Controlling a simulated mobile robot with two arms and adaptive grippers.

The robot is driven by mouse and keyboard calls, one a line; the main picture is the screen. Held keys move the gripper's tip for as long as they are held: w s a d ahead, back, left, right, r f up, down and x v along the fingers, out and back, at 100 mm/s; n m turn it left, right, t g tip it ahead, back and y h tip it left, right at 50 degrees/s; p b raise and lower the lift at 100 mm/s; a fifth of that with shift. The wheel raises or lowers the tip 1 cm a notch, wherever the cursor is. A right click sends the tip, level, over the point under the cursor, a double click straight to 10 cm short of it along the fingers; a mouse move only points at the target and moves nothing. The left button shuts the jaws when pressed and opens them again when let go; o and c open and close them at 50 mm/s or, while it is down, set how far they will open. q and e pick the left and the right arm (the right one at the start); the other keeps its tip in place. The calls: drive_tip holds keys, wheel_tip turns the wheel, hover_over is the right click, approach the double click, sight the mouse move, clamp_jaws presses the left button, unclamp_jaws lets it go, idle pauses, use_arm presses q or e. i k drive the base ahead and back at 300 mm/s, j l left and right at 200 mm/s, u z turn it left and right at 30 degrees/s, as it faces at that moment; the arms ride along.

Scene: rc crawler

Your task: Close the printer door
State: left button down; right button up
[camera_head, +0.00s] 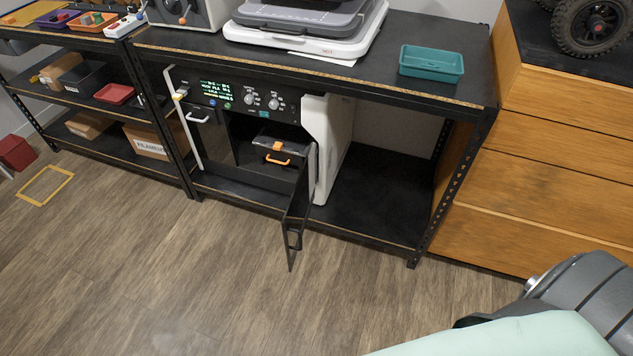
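The printer (250,97) stands on the lower level of the black bench, with a lit display and two knobs on its dark front panel. Its dark printer door (298,215) is swung wide open, hinged at the right side of the opening and sticking out past the shelf's front edge over the floor. A dark handle shows low on the door. A dark panel with a pale handle (197,117) covers the left of the front. Inside the chamber is a dark part with an orange handle (278,160). Neither gripper is in view; part of my arm shows at bottom right.
The bench (460,95) carries a teal tray (431,64) and a grey-and-white machine (305,30) on top. Wooden drawers (545,170) stand at the right, a shelf with boxes at the left. The wooden floor (180,265) in front is clear.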

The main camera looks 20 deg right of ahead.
sight(295, 216)
drive_tip(key=z, duration=0.7)
